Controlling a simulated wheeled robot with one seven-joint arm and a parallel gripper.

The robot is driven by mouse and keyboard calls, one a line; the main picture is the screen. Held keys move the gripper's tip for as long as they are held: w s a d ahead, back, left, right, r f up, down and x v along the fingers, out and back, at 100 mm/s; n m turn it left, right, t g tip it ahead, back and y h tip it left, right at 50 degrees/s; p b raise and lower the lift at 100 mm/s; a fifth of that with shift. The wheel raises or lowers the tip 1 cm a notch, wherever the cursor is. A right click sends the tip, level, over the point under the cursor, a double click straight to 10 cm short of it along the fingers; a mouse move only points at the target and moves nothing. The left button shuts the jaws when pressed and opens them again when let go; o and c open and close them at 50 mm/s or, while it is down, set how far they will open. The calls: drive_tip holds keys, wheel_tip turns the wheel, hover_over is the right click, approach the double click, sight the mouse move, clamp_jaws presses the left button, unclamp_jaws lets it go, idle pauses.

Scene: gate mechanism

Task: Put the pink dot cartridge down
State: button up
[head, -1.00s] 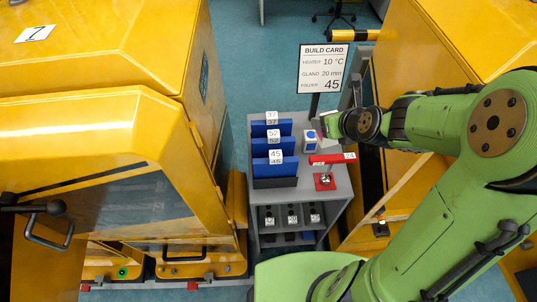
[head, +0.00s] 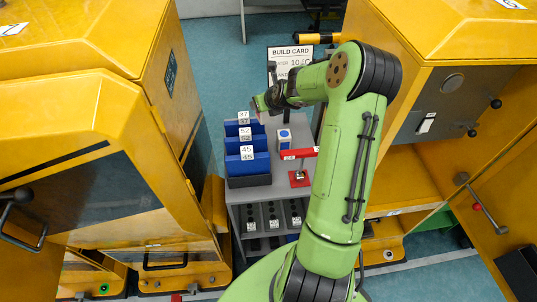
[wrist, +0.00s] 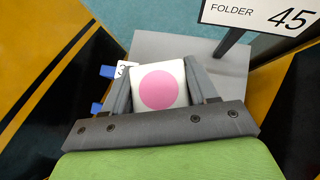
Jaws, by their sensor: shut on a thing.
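The pink dot cartridge (wrist: 158,87) is a white block with a round pink dot on the face turned to the wrist camera. My gripper (wrist: 160,76) is shut on it, with one dark finger on each side. In the head view my gripper (head: 261,104) is at the back of the grey cart (head: 305,128), beside the rearmost blue folder. The cartridge is mostly hidden there. Whether its underside touches the cart top cannot be told.
A white cartridge with a blue dot (head: 284,139) stands on the cart. Blue numbered folders (head: 247,166) are at the left, and a red fixture (head: 299,154) is at the front right. The build card (head: 291,58) stands behind. Yellow cabinets (head: 95,140) flank the cart.

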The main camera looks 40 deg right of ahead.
drive_tip(key=s+d+f+m+g+h+b, duration=0.15)
drive_tip(key=d+f, duration=0.25)
drive_tip(key=d, duration=0.4)
drive_tip(key=s+d+f+m+h, duration=0.1)
drive_tip(key=s+d+f+m, duration=0.1)
drive_tip(key=d+f, duration=0.35)
drive_tip(key=f, duration=0.3)
drive_tip(key=d+f, duration=0.1)
drive_tip(key=f, duration=0.4)
drive_tip(key=shift+w+d+f, duration=0.2)
drive_tip(key=shift+d+f, duration=0.1)
drive_tip(key=shift+d, duration=0.1)
drive_tip(key=o, duration=1)
